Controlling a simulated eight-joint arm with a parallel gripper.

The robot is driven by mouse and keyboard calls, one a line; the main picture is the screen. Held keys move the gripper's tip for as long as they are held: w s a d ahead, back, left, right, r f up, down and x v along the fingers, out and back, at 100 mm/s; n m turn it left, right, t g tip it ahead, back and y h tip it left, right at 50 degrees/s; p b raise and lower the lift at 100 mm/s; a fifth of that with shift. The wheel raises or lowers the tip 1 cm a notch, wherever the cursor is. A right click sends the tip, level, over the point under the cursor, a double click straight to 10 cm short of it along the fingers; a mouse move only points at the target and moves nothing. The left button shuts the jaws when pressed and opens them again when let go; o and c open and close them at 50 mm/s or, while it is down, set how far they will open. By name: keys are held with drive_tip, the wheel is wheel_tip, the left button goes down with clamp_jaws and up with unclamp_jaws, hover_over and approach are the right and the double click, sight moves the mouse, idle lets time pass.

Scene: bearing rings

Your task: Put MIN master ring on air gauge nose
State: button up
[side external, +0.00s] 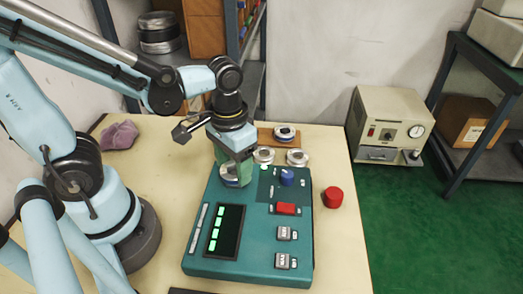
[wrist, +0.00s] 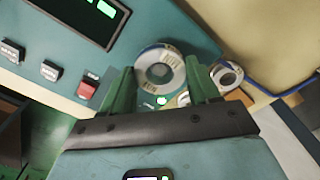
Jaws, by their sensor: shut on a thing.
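My gripper (side external: 234,170) points down over the back left corner of the teal air gauge box (side external: 262,263). Its green fingers are shut on a metal ring (side external: 230,181) with a pale label band. In the wrist view the same ring (wrist: 147,57) sits between the two fingers, its round bore facing the camera. I cannot read its marking, so I cannot tell whether it is the MIN master. The air gauge nose is hidden by the ring and fingers. I cannot tell whether the ring is around the nose or above it.
Other rings stand behind the box: one (side external: 297,157), another (side external: 263,154) and one on a brown board (side external: 263,138). A red cylinder (side external: 333,197) stands right of the box. A blue knob (side external: 287,177) rises near the gripper. A purple cloth (side external: 119,135) lies back left.

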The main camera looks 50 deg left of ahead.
drive_tip(key=shift+f, duration=0.6)
idle(0.6)
drive_tip(key=o, duration=1.3)
drive_tip(key=shift+r, duration=0.1)
drive_tip(key=shift+r, duration=3.65)
